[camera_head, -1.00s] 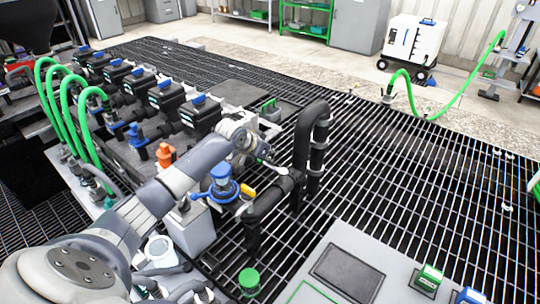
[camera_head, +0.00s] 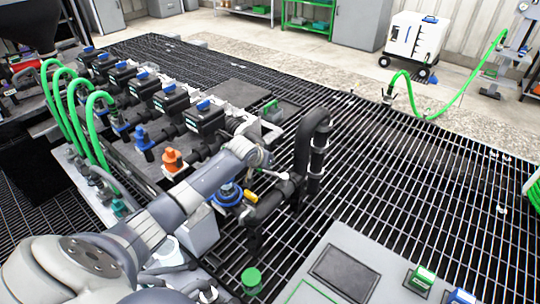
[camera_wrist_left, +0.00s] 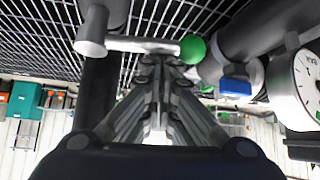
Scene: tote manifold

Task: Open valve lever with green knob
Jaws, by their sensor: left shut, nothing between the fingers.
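The valve lever (camera_wrist_left: 135,44) is a pale metal bar lying nearly level in the left wrist view, with a round green knob (camera_wrist_left: 193,50) on its right end. Its left end joins a grey cylindrical hub (camera_wrist_left: 92,30). My left gripper (camera_wrist_left: 158,60) is shut and empty, its fingertips at the lever's near side close to the knob; I cannot tell whether they touch. In the head view my left gripper (camera_head: 264,166) is small and partly hidden by my arm, near the black pipe; a short pale bar (camera_head: 273,175) shows there. The knob is not clear there. My right gripper is not seen.
A thick black pipe (camera_head: 303,150) rises just right of my left gripper. A blue valve part (camera_head: 228,193) and a yellow handle (camera_head: 250,197) sit below my forearm. A gauge (camera_wrist_left: 308,85) and a blue part (camera_wrist_left: 236,87) are at right in the wrist view. Open grating (camera_head: 420,170) lies farther right.

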